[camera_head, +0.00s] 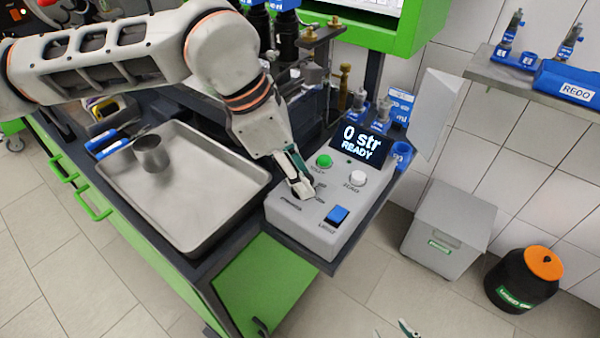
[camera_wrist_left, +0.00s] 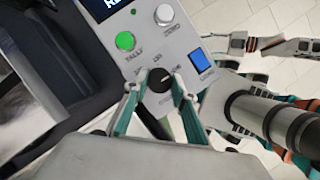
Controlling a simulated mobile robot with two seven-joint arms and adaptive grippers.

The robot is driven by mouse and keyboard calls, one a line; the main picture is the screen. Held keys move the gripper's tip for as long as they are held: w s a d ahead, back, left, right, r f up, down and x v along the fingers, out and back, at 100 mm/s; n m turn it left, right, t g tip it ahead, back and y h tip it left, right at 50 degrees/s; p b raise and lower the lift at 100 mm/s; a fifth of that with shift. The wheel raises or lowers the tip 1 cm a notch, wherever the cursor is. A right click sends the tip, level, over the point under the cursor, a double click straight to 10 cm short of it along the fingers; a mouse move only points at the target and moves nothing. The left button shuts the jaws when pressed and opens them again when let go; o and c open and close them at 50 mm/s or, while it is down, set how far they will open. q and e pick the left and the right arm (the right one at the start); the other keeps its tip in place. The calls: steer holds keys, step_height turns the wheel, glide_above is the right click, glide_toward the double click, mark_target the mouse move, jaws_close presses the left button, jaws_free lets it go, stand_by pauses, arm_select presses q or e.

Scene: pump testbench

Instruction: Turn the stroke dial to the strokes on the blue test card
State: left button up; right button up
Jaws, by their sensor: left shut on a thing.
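The stroke dial (camera_wrist_left: 159,81) is a dark round knob with a white pointer line on the grey control box (camera_head: 290,213). My left gripper (camera_wrist_left: 160,78) has its fingertips on both sides of it, shut on the dial. In the head view, my left gripper (camera_head: 304,188) comes down onto the box and hides most of the dial. The display (camera_head: 358,142) reads "0 str READY". A blue-and-white card (camera_head: 401,97) stands behind it; its text is partly covered and too small to read fully. My right gripper (camera_wrist_left: 240,45) shows only in part; its opening is unclear.
The box also bears a green button (camera_head: 324,160), a white button (camera_head: 358,178) and a blue switch (camera_head: 337,214). A metal tray (camera_head: 225,205) with a steel cup (camera_head: 151,154) lies left. Blue-based fittings stand behind the display. A grey bin (camera_head: 447,230) stands on the floor right.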

steer(key=shift+w+d+r, duration=0.1)
steer(key=shift+w+r, duration=0.05)
steer(key=shift+w, duration=0.15)
arm_select(q)
steer(key=o, duration=1.1)
arm_select(e)
steer(key=shift+w, duration=0.1)
arm_select(q)
steer(key=shift+a+r, duration=0.1)
steer(key=shift+r, duration=0.15)
steer(key=v, duration=1.1)
steer(key=shift+r, duration=0.25)
arm_select(e)
steer(key=shift+s, duration=0.2)
